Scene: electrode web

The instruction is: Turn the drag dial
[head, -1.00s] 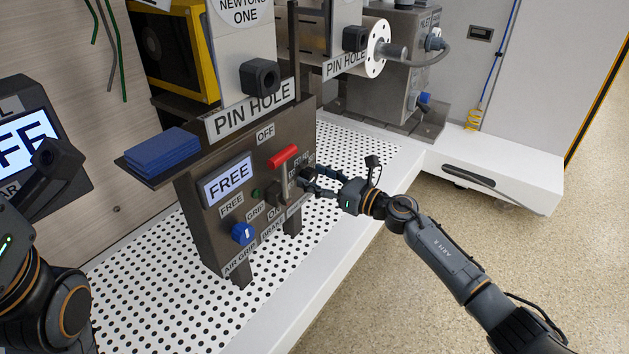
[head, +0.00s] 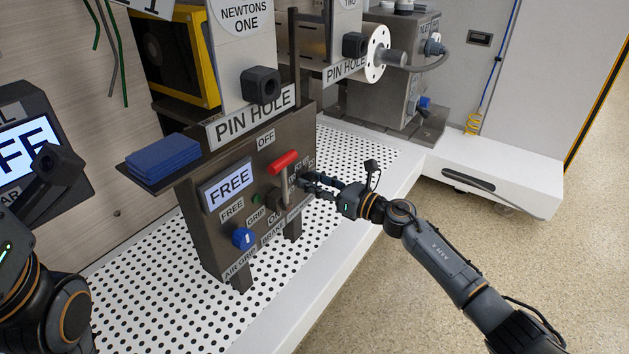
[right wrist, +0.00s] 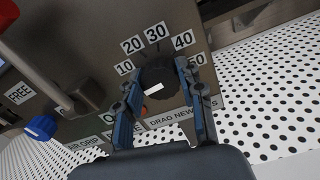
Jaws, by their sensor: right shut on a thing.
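The drag dial is a round black knob (right wrist: 160,76) with a white mark on its lower left side. It sits on the grey panel among labels reading 0, 10, 20, 30, 40 and 50, above a "DRAG NEWTONS" label partly covered by a finger. My right gripper (right wrist: 165,102) is shut on the dial, one finger on each side. In the head view my right gripper (head: 309,182) reaches the panel's right part, and the fingers largely hide the dial. Part of my left gripper (head: 12,240) shows at the left edge; its fingertips are not visible.
A red-handled lever (head: 284,161) stands just left of the dial. A blue air grip knob (head: 243,237) and a display reading FREE (head: 229,185) are farther left. Blue blocks (head: 163,160) lie on a side shelf. The perforated white bench (head: 170,300) is largely clear in front.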

